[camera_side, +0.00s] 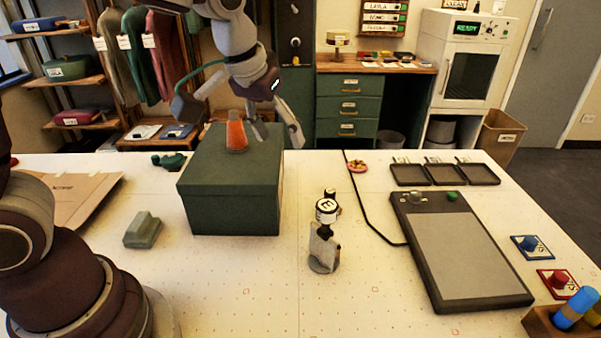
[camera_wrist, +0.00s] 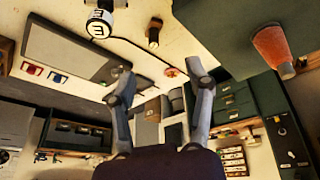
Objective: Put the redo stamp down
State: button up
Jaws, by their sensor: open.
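No label reading redo is legible.
A black-and-white piece marked E (camera_side: 326,211) stands on a small stand right of the box. A large grey pad (camera_side: 455,250) lies beyond a black cable. Black trays (camera_side: 445,175) sit behind it. A wooden holder (camera_side: 541,322) with blue pieces is front right. The front middle is clear.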

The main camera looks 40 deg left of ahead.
jog(key=s+a+m+t, duration=0.1)
jog(key=s+m, duration=0.2)
jog(key=s, duration=1)
jog(key=shift+r, duration=0.2)
